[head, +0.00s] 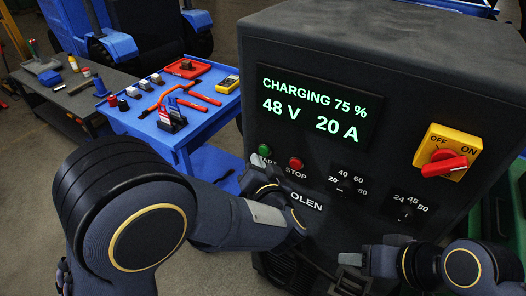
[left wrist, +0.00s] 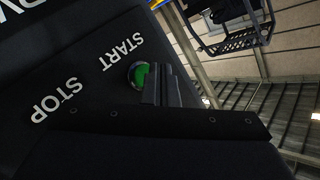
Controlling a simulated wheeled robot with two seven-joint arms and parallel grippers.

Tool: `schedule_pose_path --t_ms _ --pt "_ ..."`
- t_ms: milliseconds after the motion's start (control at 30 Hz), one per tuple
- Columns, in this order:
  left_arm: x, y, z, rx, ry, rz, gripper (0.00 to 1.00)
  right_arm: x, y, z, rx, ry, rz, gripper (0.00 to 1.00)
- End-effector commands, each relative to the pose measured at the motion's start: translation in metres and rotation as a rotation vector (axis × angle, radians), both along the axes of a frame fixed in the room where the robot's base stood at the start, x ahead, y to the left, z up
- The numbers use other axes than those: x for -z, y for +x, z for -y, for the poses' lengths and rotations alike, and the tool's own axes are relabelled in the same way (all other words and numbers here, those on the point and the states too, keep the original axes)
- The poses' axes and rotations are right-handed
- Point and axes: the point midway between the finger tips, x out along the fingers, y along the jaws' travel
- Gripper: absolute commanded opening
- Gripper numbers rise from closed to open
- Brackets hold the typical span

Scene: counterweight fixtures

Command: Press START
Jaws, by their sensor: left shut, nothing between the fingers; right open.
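The dark charger cabinet (head: 340,60) has a lit display (head: 315,105) reading "CHARGING 75 %", "48 V", "20 A". The green START button (head: 264,150) is at its lower left, with the red STOP button (head: 296,163) to its right. My left gripper (head: 255,163) is shut and empty, with its tips just below START and covering part of its label. In the left wrist view the fingertips (left wrist: 162,85) overlap the edge of the green button (left wrist: 139,75); I cannot tell whether they touch it. My right gripper (head: 346,274) is open and empty, low before the cabinet.
A red rotary switch (head: 445,165) on a yellow plate is at the cabinet's right. Two dials (head: 346,188) (head: 406,214) sit below the display. A blue tool cart (head: 185,135) stands left of the cabinet, and a grey bench (head: 70,100) is farther left.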

Motion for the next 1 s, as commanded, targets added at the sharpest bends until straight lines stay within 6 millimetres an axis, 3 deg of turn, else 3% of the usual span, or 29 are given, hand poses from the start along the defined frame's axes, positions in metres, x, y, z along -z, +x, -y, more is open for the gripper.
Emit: schedule_pose_path --t_ms 533,1000 --pt "0.0 -0.038 -0.027 0.001 0.001 -0.001 0.0 -0.007 0.0 0.0 0.0 0.0 0.0 0.5" --pt "0.0 -0.04 -0.029 0.0 0.0 0.0 0.0 -0.007 0.0 0.0 0.0 0.0 0.0 0.5"
